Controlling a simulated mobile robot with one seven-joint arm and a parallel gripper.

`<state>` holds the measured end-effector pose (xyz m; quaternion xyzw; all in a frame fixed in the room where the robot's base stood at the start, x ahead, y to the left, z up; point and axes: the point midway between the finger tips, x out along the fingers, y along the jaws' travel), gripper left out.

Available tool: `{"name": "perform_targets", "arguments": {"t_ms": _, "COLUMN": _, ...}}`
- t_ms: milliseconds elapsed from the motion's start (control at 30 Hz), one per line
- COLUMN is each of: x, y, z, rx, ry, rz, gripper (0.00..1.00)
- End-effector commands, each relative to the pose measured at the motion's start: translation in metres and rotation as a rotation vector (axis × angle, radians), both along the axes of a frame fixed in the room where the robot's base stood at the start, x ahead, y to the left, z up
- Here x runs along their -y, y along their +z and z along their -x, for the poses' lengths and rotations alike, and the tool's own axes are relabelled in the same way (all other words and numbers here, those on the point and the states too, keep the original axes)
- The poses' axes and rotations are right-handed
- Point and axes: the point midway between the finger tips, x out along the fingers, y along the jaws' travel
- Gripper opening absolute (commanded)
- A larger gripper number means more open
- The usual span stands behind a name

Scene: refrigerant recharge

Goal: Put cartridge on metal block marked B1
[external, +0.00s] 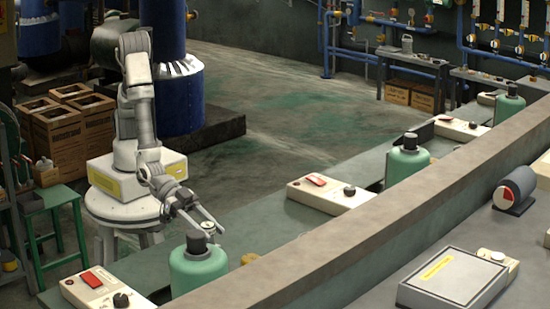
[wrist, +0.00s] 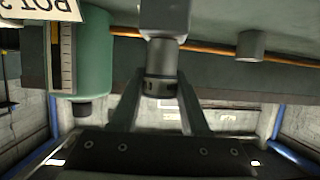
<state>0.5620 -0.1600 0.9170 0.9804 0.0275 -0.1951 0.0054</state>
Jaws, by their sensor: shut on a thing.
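My gripper (external: 211,233) reaches over the counter, just behind the nearest green bottle (external: 198,272) with its dark cap. In the wrist view my gripper (wrist: 160,92) has its two fingers closed on a grey cylinder with a dark ringed end (wrist: 160,85), seemingly the cartridge. Its grey body (wrist: 162,52) extends up the picture to a paler piece; I cannot tell whether they are joined. In the external view the held thing (external: 208,227) is small and partly hidden. No B1 marking is readable, so I cannot identify the metal block.
In the wrist view a green bottle (wrist: 93,55) stands close left, upside down in the picture. Control boxes (external: 330,195) and more bottles (external: 407,170) line the counter behind a long ledge (external: 400,232).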

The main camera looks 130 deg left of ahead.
Motion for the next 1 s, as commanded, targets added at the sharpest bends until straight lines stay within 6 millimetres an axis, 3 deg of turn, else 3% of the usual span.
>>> {"name": "perform_targets", "arguments": {"t_ms": 100, "x": 0.0, "y": -0.005, "z": 0.0, "rx": 0.001, "ry": 0.0, "rz": 0.0, "gripper": 0.0}}
{"name": "perform_targets", "arguments": {"t_ms": 133, "x": 0.0, "y": -0.003, "z": 0.0, "rx": 0.0, "ry": 0.0, "rz": 0.0, "gripper": 0.51}}
{"name": "perform_targets", "arguments": {"t_ms": 267, "x": 0.0, "y": -0.003, "z": 0.0, "rx": 0.0, "ry": 0.0, "rz": 0.0, "gripper": 0.75}}
{"name": "perform_targets", "arguments": {"t_ms": 667, "x": 0.0, "y": 0.002, "z": 0.0, "rx": 0.0, "ry": 0.0, "rz": 0.0, "gripper": 0.76}}
{"name": "perform_targets", "arguments": {"t_ms": 1000, "x": 0.005, "y": 0.028, "z": 0.062, "rx": 0.001, "ry": -0.004, "rz": 0.0, "gripper": 0.76}}
